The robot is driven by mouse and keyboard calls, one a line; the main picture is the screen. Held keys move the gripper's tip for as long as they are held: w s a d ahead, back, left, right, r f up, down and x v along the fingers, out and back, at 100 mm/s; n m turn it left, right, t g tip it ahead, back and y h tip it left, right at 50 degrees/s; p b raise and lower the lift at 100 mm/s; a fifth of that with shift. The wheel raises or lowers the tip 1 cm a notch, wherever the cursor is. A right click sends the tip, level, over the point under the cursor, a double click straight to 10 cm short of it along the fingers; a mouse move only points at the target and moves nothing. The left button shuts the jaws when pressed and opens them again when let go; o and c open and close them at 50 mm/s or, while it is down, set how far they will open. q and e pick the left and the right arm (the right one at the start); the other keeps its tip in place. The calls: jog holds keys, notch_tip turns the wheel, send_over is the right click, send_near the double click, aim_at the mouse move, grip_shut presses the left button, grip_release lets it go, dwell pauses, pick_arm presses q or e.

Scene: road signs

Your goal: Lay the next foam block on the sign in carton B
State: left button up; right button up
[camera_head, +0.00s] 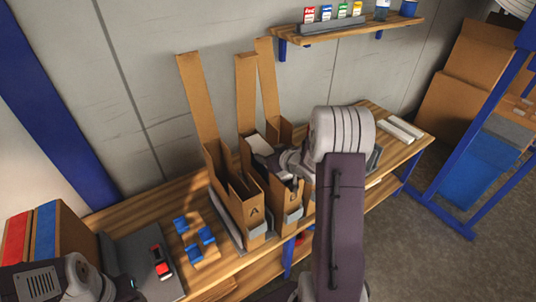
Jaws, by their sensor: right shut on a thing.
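Carton B (292,213) stands open and upright on the bench with its tall flap raised, to the right of carton A (256,230). My right gripper (268,158) is over the mouth of carton B, partly hidden by its own wrist. It is shut on a pale block (258,144), which looks like a foam block. I cannot tell whether the block touches anything inside. The sign in carton B cannot be made out. My left arm is at the lower left; its gripper (122,284) is small and its jaws are unclear.
Several blue pieces (207,234) lie on the bench left of carton A. A red and black tool (160,262) lies on a dark mat (142,247). White rolls (404,128) lie at the right end. A shelf (350,27) hangs above.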

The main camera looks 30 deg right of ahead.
jog(key=shift+f, duration=0.35)
dwell(0.3)
jog(key=o, duration=1.4)
jog(key=p+v, duration=0.1)
jog(key=v, duration=0.8)
jog(key=shift+r, duration=0.1)
